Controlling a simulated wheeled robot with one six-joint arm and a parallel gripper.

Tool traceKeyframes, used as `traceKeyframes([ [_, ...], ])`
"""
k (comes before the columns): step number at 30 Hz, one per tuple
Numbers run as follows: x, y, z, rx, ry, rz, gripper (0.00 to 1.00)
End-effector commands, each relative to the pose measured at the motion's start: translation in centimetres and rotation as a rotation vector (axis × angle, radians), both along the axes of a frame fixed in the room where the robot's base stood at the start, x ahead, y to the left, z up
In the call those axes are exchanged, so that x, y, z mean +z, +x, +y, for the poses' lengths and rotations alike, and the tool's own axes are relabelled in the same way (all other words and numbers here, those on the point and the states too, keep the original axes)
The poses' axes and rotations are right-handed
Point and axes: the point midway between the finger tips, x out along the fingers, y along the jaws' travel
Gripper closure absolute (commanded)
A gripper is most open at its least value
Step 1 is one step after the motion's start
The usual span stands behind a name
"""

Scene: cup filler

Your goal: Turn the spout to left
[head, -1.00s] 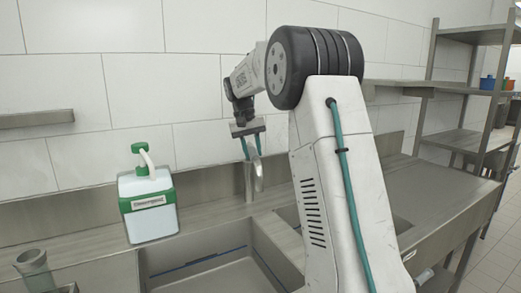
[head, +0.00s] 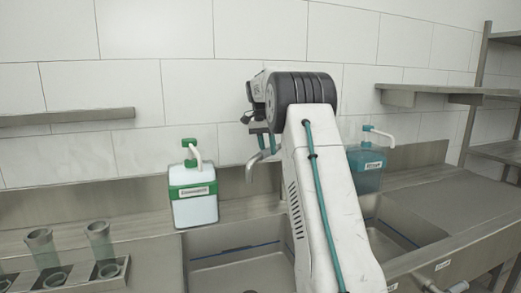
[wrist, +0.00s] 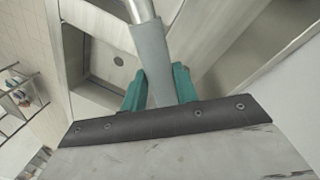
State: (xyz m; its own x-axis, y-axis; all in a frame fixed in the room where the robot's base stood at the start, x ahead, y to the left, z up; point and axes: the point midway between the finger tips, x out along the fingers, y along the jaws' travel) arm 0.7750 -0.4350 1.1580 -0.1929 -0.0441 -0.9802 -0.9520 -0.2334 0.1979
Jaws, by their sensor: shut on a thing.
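The metal spout (head: 252,168) stands behind the sink, its curved end pointing left and down near the back edge of the left basin (head: 200,238). In the wrist view the spout (wrist: 150,45) passes between the two teal fingers. My gripper (head: 267,143) is shut on it, one finger on each side; it also shows in the wrist view (wrist: 160,88). My arm hides the spout's base and part of the right side of the left basin in the head view.
A white bottle with a green pump (head: 194,208) stands left of the spout on the back ledge. A blue pump bottle (head: 366,172) stands to the right behind my arm. Clear cups (head: 100,240) stand at the left. A wall shelf (head: 420,88) hangs at upper right.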

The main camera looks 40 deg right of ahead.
Motion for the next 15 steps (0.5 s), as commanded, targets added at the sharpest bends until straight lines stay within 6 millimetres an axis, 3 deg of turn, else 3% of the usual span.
traceKeyframes([
  [11, 0.25, 0.25, -0.07, -0.004, -0.005, -0.011, 1.0],
  [12, 0.26, 0.27, -0.06, -0.003, -0.006, -0.011, 0.6],
  [13, 0.25, 0.26, -0.05, -0.002, -0.006, -0.011, 0.52],
  [15, 0.2, 0.23, -0.05, -0.003, -0.005, -0.009, 0.5],
])
